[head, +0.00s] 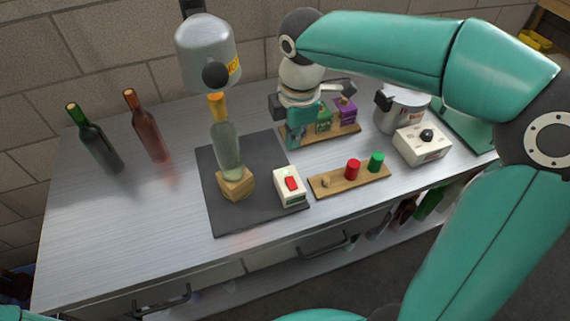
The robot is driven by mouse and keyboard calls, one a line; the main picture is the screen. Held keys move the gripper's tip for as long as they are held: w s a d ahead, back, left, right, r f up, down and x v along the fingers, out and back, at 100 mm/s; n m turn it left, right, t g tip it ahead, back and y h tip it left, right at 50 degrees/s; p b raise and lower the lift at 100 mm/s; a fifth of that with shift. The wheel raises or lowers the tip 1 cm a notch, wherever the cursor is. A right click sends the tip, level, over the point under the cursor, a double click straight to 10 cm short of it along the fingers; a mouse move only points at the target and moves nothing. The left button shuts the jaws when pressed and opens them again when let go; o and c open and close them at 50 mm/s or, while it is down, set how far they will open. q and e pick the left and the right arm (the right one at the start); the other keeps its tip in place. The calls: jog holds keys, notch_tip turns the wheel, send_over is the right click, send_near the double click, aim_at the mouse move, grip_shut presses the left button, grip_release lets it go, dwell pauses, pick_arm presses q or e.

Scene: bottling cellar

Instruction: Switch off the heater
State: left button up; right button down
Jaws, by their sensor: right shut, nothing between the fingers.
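The heater (207,55) is a grey rounded hood with a dark knob and a yellow warning label, hanging at the back. Below it a clear bottle (226,152) with an orange top stands on a wooden block (235,187). A small white box with a red rocker switch (292,184) sits at the front right of the dark mat (246,218); whether it is on or off is not clear. My right gripper (297,132) is shut and empty, behind the switch box and in front of part of a wooden rack. My left gripper is not in view.
A wooden strip (333,182) holds red and green capsules right of the switch box. A rack (347,130) with green and purple items, a metal pot (401,112) and a white box with a black knob (422,147) stand behind. Green (97,143) and brown (147,130) bottles stand left.

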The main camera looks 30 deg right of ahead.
aim_at(290, 180)
jog(key=f, duration=0.4)
jog(key=w+f, duration=0.1)
jog(key=f, duration=0.4)
jog(key=f+p, duration=0.1)
jog(key=f, duration=0.3)
jog(key=shift+w+d+f, duration=0.2)
jog(key=shift+d+f, duration=0.1)
jog(key=shift+f, duration=0.1)
jog(key=shift+f, duration=0.1)
jog(key=shift+w+f+b, duration=0.1)
jog(key=shift+f+b, duration=0.25)
jog(key=shift+b, duration=0.05)
jog(key=shift+r, duration=0.2)
jog(key=shift+s, duration=0.25)
